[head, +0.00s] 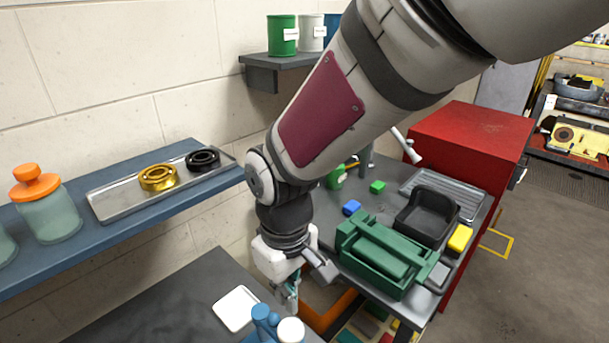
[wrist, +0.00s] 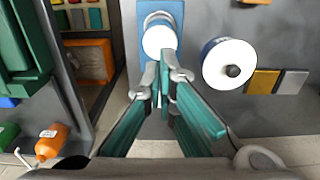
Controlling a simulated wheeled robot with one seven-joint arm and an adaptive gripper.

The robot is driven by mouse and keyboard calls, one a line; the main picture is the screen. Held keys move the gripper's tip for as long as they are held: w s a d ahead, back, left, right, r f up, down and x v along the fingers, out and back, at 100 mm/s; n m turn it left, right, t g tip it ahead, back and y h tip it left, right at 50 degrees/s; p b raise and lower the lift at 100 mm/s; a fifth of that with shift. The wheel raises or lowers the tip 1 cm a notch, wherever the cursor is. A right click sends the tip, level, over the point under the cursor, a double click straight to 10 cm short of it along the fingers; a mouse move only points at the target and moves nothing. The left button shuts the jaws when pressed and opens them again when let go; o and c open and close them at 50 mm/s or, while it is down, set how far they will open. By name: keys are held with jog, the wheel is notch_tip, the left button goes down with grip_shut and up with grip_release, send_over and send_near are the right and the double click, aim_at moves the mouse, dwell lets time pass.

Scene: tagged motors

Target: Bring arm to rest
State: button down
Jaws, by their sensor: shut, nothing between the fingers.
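My gripper (head: 290,290) hangs from my arm at the lower middle of the head view, over the gap between the dark bench and the bench on the right. Its teal fingers are shut with nothing between them; in the wrist view the fingertips (wrist: 168,78) meet near the middle. Beyond them in that view is a white round end on a blue part (wrist: 158,38), apart or touching I cannot tell. To its right is a blue-rimmed white disc (wrist: 230,63). My arm runs down from the upper right of the head view.
A blue shelf (head: 30,270) holds a tray with gold and black rings and an orange-lidded jar (head: 47,205). A white square (head: 235,308) and blue-and-white parts (head: 264,323) are on the dark bench. A green box (head: 382,262) and black bin (head: 428,218) stand right, before a red cabinet (head: 470,140).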

jog(key=s+d+r+m+t, duration=0.2)
jog(key=s+d+r+m, duration=0.1)
jog(key=d+r, duration=0.5)
jog(key=s+d+r+m+t, duration=0.3)
jog(key=d+r+m, duration=0.3)
jog(key=d, duration=0.8)
notch_tip(320, 180, up, 2)
jog(key=shift+s+d+r+m+t+b, duration=0.15)
jog(key=shift+s+d+m+t+b, duration=0.1)
jog(key=shift+d+m+t+b, duration=0.05)
